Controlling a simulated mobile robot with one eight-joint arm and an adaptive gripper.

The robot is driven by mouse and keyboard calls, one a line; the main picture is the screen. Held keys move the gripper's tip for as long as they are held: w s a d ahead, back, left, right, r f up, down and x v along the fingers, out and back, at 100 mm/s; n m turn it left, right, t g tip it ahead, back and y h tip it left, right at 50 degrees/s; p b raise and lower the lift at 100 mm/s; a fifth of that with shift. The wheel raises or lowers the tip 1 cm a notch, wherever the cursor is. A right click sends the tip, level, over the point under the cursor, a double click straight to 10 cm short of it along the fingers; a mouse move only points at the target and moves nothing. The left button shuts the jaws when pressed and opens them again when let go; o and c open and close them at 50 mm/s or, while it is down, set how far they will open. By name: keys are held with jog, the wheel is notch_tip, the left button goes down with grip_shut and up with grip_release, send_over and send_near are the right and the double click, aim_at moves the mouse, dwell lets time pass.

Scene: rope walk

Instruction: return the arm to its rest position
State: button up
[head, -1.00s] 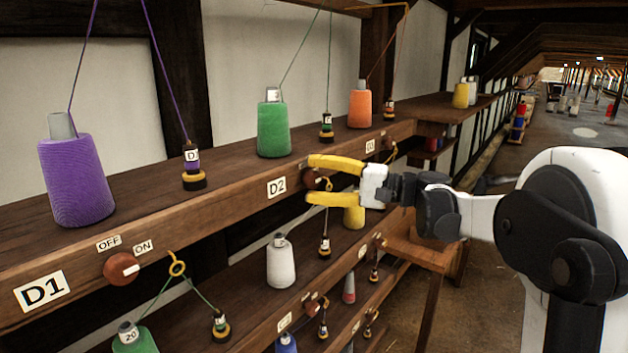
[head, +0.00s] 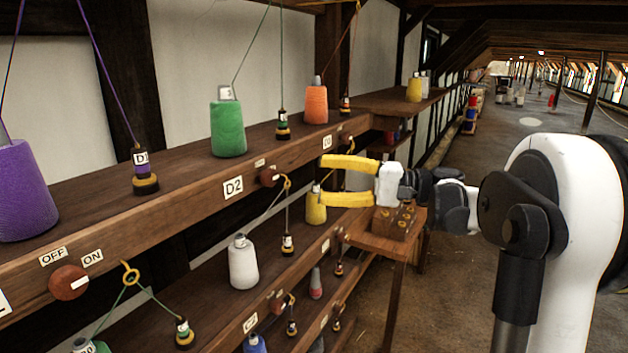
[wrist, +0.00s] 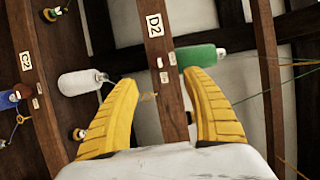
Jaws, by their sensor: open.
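My gripper (head: 322,180) is open and empty, with its two yellow fingers apart and pointing left toward the shelf rack in the head view. It is in front of the shelf edge, to the right of the D2 label (head: 233,188) and its round knob (head: 269,177). My arm reaches in from the right side of the picture. In the wrist view the open fingers (wrist: 165,100) frame the shelf's front board (wrist: 160,75), with nothing between them. The green cone (wrist: 200,56) and the white cone (wrist: 82,82) show beyond the fingers.
The upper shelf holds a purple cone (head: 20,190), a green cone (head: 228,125) and an orange cone (head: 316,103). A white cone (head: 243,265) and a yellow cone (head: 316,208) stand below. A small wooden table (head: 382,243) is under my gripper. The aisle floor (head: 450,170) beyond is open.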

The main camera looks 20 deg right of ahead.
jog(key=shift+a+f, duration=0.1)
dwell(0.3)
jog(key=s+a+f+g+h+b, duration=0.1)
jog(key=s+a+f+h+b, duration=0.15)
jog(key=a+f, duration=0.35)
jog(key=s+a+f+n+g+h+b, duration=0.1)
jog(key=s+a+f+h+b, duration=0.2)
jog(key=f, duration=0.4)
jog(key=s+a+f+g+h+b, duration=0.1)
jog(key=s+a+f+b, duration=0.35)
jog(key=f, duration=0.25)
jog(key=s+d+f+n+h+b, duration=0.1)
jog(key=s+f+n+h+b, duration=0.1)
jog(key=s+f+h+b, duration=0.2)
jog(key=s+d+f+n+t+h+b, duration=0.1)
jog(key=s+f+h+b, duration=0.4)
jog(key=f, duration=1.3)
jog(key=s+d+n+b, duration=0.1)
jog(key=s+n+b, duration=0.1)
jog(key=s, duration=0.2)
jog(key=shift+s, duration=0.35)
jog(key=shift+d, duration=0.1)
